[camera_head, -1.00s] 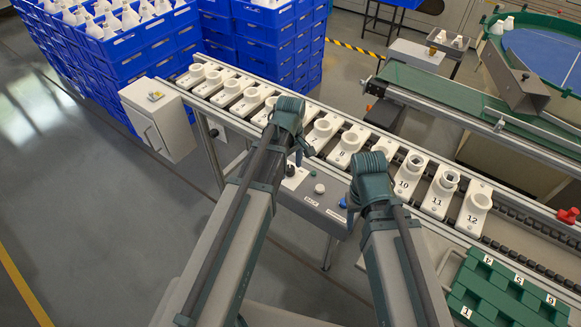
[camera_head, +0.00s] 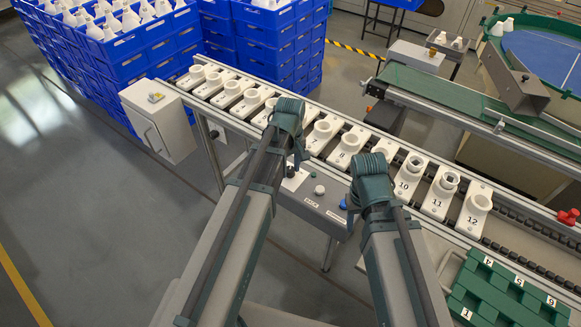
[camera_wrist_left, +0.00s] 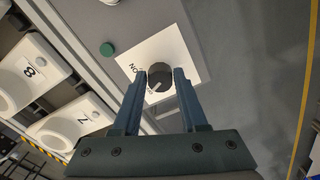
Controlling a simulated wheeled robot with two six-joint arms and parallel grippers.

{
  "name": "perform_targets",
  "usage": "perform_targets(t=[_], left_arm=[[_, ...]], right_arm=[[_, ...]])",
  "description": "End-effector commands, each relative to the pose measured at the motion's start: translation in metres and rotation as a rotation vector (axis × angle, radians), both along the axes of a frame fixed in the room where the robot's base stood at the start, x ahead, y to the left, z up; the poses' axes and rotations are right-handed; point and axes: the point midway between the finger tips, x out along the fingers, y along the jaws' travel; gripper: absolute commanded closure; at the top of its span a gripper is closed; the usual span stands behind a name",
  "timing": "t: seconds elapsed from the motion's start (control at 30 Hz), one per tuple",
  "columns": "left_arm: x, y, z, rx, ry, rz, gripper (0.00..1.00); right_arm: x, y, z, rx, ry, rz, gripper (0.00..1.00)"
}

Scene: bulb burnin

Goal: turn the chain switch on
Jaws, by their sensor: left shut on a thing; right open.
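The chain switch is a dark round knob (camera_wrist_left: 160,76) with a pale pointer mark, on a white plate (camera_wrist_left: 188,52) lettered "ON"; another label is partly hidden. The pointer slants toward the lower left of the left wrist view, near the hidden label. My left gripper (camera_wrist_left: 160,84) is shut on the knob, one finger on each side. In the head view my left gripper (camera_head: 296,158) is over the white plate (camera_head: 293,182) on the grey control box (camera_head: 322,207). My right gripper (camera_head: 368,180) is farther right, near the conveyor's front edge, and open; its fingertips are mostly hidden.
A green button (camera_wrist_left: 107,49) is beside the plate. Numbered white holders (camera_head: 348,146) line the conveyor behind. A green numbered tray (camera_head: 490,300) is at lower right. A grey cabinet (camera_head: 160,120) stands left.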

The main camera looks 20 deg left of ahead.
Motion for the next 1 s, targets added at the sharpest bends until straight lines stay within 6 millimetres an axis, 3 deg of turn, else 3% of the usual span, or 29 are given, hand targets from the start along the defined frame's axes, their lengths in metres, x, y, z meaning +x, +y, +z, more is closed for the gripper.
perform_targets(t=[1.0], left_arm=[[-0.0011, 0.0022, -0.0001, -0.001, 0.001, -0.882, 1.0]], right_arm=[[0.0, 0.0, -0.0001, 0.0, 0.0, 0.0, 0.5]])
